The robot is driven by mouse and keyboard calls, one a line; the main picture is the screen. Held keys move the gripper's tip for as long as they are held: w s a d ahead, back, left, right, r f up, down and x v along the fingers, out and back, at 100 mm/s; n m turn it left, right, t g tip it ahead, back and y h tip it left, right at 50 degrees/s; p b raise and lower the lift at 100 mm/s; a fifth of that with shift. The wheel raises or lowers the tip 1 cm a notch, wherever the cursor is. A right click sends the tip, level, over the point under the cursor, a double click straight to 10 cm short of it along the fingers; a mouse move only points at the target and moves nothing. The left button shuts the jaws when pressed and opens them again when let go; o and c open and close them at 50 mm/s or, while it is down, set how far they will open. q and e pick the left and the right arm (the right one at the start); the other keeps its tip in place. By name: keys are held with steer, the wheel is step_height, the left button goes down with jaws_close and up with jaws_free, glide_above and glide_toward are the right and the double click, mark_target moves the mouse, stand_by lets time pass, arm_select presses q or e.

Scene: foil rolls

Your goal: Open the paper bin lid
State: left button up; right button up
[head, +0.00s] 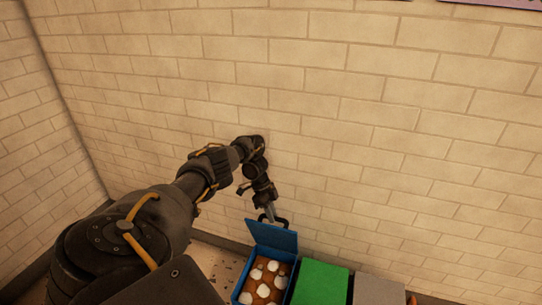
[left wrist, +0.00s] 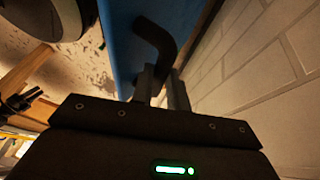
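The blue bin (head: 238,297) stands at the bottom of the head view, with white crumpled pieces (head: 262,275) on a brown layer inside. Its blue lid (head: 271,236) is raised, tilted back toward the wall, and the opening shows. The lid has a dark curved handle (head: 284,219), which also shows in the left wrist view (left wrist: 155,38). My left gripper (head: 270,214) is at the lid's top edge. In the left wrist view its two fingers (left wrist: 162,88) are close together, with the handle's end between them. The exact contact is dark. My right gripper is not in view.
A bin with a closed green lid (head: 320,284) stands right beside the blue one, then one with a grey lid (head: 379,290). A brick wall (head: 400,150) rises close behind the bins. Another wall (head: 35,130) is at the left.

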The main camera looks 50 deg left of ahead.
arm_select(q)
steer(key=o, duration=0.5)
steer(key=shift+a+f, duration=0.1)
steer(key=shift+f, duration=0.3)
steer(key=shift+c, duration=0.2)
steer(key=shift+r, duration=0.15)
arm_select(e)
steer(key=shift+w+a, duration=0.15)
arm_select(q)
steer(key=shift+r, duration=0.25)
steer(key=p+v, duration=0.3)
steer(key=v, duration=0.7)
steer(key=shift+r+p, duration=0.25)
steer(key=shift+p, duration=0.1)
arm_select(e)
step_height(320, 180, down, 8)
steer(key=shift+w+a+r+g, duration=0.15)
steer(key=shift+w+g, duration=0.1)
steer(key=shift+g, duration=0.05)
arm_select(q)
steer(key=shift+s+a, duration=0.1)
steer(key=shift+s, duration=0.05)
